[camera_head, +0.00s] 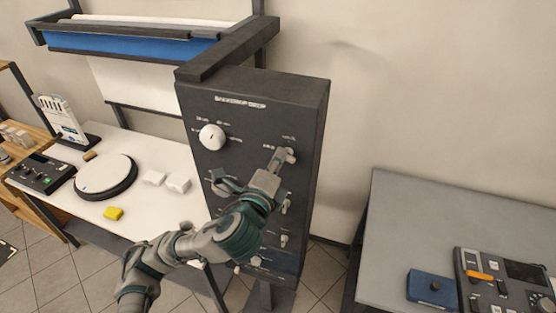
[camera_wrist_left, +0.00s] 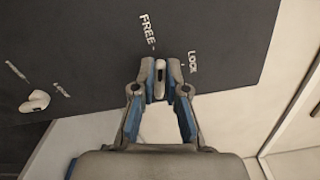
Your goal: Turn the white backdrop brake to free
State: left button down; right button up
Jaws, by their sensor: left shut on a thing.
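The dark control panel (camera_head: 255,110) stands upright in the middle of the head view. My left gripper (camera_head: 282,158) reaches its upper right control. In the left wrist view, the gripper (camera_wrist_left: 160,80) is shut on a small white lever (camera_wrist_left: 160,66), the brake lever, with a finger on each side. The labels FREE (camera_wrist_left: 148,29) and LOCK (camera_wrist_left: 193,62) sit beyond and to the right of it. The lever's tip points up in that view, between the two labels. The fingers hide much of the lever. My right gripper is not in view.
A large white knob (camera_head: 212,137) is at the panel's upper left. More small controls (camera_head: 284,240) sit below my gripper. A white table (camera_head: 140,222) with a round turntable (camera_head: 104,176) stands left. A grey table (camera_head: 400,225) stands right. Backdrop rolls (camera_head: 140,42) hang above left.

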pick_arm(q)
jog(key=shift+w+a+r+n, duration=0.1)
jog(key=shift+a+n, duration=0.05)
jog(key=shift+n, duration=1.45)
jog(key=c, duration=1.3)
grip_release()
jog(key=shift+o, duration=0.5)
jog(key=shift+w+d+f, duration=0.2)
jog(key=shift+w+f, duration=0.1)
jog(key=shift+w, duration=0.1)
jog(key=v, duration=0.7)
jog(key=shift+s, duration=0.2)
